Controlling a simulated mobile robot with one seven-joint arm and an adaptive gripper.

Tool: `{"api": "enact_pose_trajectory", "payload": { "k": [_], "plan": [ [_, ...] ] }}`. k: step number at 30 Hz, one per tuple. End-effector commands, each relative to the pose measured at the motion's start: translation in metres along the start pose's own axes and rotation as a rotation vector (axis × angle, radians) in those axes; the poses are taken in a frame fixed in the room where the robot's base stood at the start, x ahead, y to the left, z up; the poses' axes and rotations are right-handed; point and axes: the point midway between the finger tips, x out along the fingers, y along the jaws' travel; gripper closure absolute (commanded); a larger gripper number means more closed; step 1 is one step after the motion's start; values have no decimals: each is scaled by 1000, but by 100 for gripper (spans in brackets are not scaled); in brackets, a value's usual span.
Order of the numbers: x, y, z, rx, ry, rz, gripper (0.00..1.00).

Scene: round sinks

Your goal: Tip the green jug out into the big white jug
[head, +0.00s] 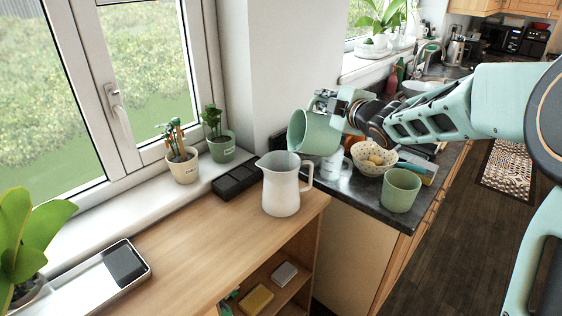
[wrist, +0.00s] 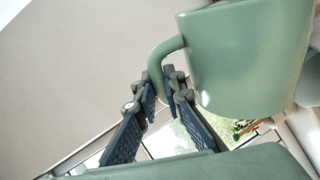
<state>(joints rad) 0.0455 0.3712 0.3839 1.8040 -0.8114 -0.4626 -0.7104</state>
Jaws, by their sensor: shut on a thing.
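The green jug (head: 313,132) is held in the air, tipped on its side with its mouth toward the left in the head view. My gripper (head: 342,112) is shut on its handle; in the wrist view the fingers (wrist: 164,94) close around the handle beside the jug's body (wrist: 245,60). The big white jug (head: 281,188) stands upright on the wooden counter, its handle to the right. The green jug is up and to the right of it in the picture, apart from it. I see no contents or stream from the green jug.
A green cup (head: 401,191), a speckled bowl (head: 372,160) with yellowish things and a white mug (head: 334,166) stand on the dark worktop. Potted plants line the sill.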

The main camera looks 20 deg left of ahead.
Motion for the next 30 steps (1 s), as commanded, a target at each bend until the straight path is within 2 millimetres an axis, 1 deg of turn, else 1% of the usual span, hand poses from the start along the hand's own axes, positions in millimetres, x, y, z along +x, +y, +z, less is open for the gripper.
{"api": "enact_pose_trajectory", "payload": {
  "k": [9, 30],
  "plan": [
    [0, 2, -9, -30, -3, 3, 100],
    [0, 2, -24, -92, -16, 4, 100]
  ]
}}
